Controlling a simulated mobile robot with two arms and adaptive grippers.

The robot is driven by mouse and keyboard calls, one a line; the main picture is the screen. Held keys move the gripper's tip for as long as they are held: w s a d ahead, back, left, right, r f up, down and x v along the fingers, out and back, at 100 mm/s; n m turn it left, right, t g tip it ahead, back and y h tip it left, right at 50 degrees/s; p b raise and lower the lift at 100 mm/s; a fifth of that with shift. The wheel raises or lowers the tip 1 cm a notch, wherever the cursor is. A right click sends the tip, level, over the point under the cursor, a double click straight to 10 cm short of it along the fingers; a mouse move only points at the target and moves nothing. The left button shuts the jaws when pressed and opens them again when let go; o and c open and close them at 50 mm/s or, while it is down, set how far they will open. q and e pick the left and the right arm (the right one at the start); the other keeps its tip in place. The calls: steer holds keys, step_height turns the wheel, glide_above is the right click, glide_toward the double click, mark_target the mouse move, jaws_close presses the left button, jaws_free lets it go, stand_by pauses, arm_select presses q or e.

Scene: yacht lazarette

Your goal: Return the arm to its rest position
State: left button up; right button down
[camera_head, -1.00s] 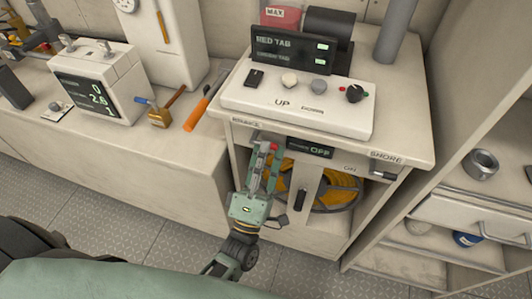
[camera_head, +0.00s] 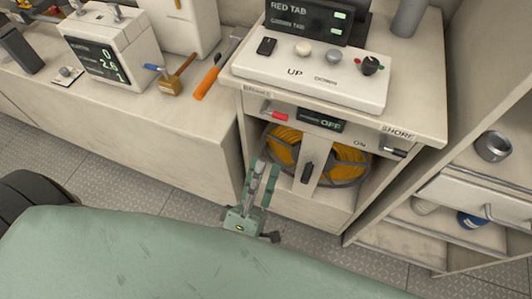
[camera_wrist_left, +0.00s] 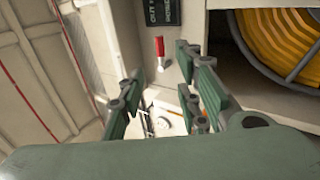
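My left gripper (camera_head: 261,180) is in front of the white cabinet (camera_head: 240,150), low and near my green body. In the left wrist view its fingers (camera_wrist_left: 160,100) are spread apart with nothing held between them. The red-tipped lever (camera_head: 274,114) on the cabinet front is clear of the fingers. It also shows beyond them in the left wrist view (camera_wrist_left: 160,47). My right gripper is in neither view.
An orange hose reel (camera_head: 345,163) sits in the cabinet's opening, right of my gripper. A control panel (camera_head: 310,80) is on top. Open shelving with a drawer (camera_head: 465,200) stands at right. A bench (camera_head: 150,120) holds a screwdriver (camera_head: 207,83). Patterned floor shows between.

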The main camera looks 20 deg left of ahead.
arm_select(q)
steer(key=shift+s+f, duration=0.1)
steer(key=shift+s, duration=0.1)
stand_by(0.4)
step_height(320, 180, down, 29)
steer(key=s+m+g+h+p, duration=0.2)
steer(key=m+g+h, duration=0.1)
steer(key=m+g, duration=0.9)
steer(key=s+a+f+m+g+y, duration=0.1)
steer(key=s+a+f+m+g, duration=0.2)
steer(key=s+f, duration=0.3)
steer(key=s+a+f+m+g, duration=0.3)
steer(key=s+f+g, duration=0.2)
steer(key=s, duration=0.6)
steer(key=s+a+f+m+g+y, duration=0.1)
steer(key=s+a+f+m+g, duration=0.1)
steer(key=s+f, duration=0.5)
steer(key=shift+s+a+f+m+g+y+p, duration=0.3)
steer(key=shift+s+a+m+g+p, duration=0.1)
steer(key=shift+s+a+g, duration=0.5)
